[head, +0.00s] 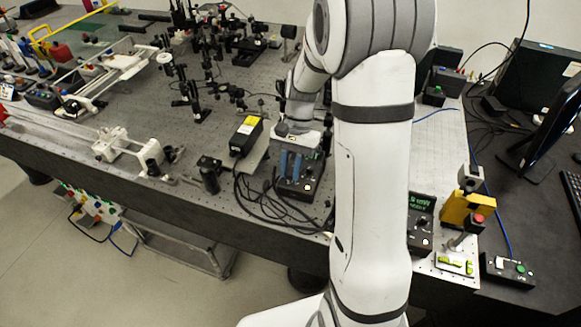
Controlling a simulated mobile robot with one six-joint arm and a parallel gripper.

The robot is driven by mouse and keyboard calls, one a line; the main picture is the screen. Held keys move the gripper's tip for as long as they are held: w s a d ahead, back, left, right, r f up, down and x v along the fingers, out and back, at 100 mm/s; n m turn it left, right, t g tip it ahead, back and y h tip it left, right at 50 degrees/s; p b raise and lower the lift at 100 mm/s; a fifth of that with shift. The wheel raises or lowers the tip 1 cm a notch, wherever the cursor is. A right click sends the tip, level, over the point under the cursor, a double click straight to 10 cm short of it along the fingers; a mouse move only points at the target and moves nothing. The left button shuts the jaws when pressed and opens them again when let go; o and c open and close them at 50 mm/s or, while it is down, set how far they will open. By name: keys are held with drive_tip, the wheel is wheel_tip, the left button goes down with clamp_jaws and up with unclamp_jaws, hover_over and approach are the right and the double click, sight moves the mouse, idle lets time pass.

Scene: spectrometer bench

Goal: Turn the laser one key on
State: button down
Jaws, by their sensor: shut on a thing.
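A black control box (303,188) with small controls on its front stands near the front edge of the optical bench, left of my arm. My gripper (289,170), with blue fingers, points down at the front of this box. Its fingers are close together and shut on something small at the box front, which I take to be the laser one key. The key itself is hidden by the fingers, so its angle cannot be told.
A black laser head with a yellow label (246,135) sits left of the box, with loose black cables (262,195) in front. My arm hides part of the bench to the right. A yellow device with a red button (467,211) and a small button box (508,268) stand at the right.

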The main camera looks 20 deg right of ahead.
drive_tip(key=c, duration=1.3)
unclamp_jaws()
drive_tip(key=v, duration=0.7)
drive_tip(key=shift+w+r+b, duration=0.15)
drive_tip(key=shift+r+b, duration=0.2)
drive_tip(key=shift+r, duration=0.1)
drive_tip(key=s+r+n+t+h, duration=0.1)
drive_tip(key=s+n+t, duration=0.1)
drive_tip(key=s, duration=0.4)
drive_tip(key=s+a+r+n+t+h, duration=0.1)
drive_tip(key=s+r+n+t, duration=0.1)
drive_tip(key=s, duration=0.4)
drive_tip(key=s+a+r+n+t, duration=0.1)
drive_tip(key=s+r+n+t, duration=0.1)
drive_tip(key=s, duration=0.3)
drive_tip(key=shift+s+a+r+n+t+h, duration=0.2)
drive_tip(key=shift+s+n+t+h, duration=0.2)
drive_tip(key=shift+n, duration=0.3)
